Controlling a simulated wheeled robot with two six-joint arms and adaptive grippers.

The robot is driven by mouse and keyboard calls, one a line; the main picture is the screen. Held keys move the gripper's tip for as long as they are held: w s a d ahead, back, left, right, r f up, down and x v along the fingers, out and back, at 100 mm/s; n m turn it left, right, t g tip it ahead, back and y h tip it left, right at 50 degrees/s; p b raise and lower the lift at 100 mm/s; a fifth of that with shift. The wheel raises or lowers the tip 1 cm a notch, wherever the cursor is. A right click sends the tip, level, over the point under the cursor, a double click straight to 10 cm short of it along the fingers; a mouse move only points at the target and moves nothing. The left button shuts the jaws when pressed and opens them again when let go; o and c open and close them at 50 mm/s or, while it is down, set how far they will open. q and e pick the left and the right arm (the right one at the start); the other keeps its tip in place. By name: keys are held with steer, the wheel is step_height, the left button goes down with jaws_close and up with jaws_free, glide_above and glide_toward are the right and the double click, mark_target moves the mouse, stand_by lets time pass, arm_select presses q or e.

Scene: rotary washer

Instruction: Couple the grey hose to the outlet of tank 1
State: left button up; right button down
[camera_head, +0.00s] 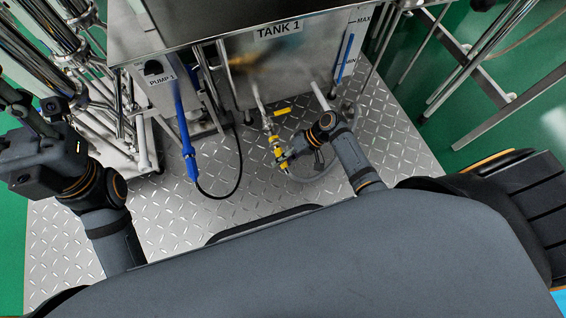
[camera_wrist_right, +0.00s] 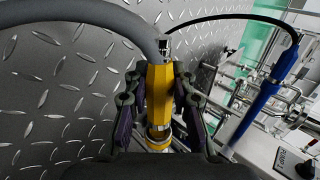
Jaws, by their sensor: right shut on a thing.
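Tank 1 (camera_head: 290,65) is a steel box at the top of the head view. Its outlet pipe (camera_head: 259,98) runs down toward a yellow valve handle (camera_head: 283,111). My right gripper (camera_head: 283,160) is just below the outlet; in the wrist view the gripper (camera_wrist_right: 160,88) is shut on a yellow coupling (camera_wrist_right: 159,75). The grey hose (camera_wrist_right: 105,18) curves in beside the coupling's metal end; it loops over the floor in the head view (camera_head: 318,176). The coupling lines up closely with the outlet, but whether they are joined I cannot tell. My left gripper (camera_head: 18,108) is at the left edge, fingers unclear.
Steel pipework (camera_head: 95,75) stands at the left and a steel frame (camera_head: 470,70) at the right. Tread-plate floor (camera_head: 405,145) is clear around the hose.

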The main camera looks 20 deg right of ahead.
stand_by(0.3)
steer(key=shift+r, duration=0.1)
steer(key=shift+w+p, duration=0.1)
steer(key=shift+p, duration=0.3)
steer(key=shift+p, duration=0.35)
stand_by(0.7)
steer(key=shift+p, duration=0.35)
steer(key=shift+w+b, duration=0.35)
steer(key=shift+w, duration=0.25)
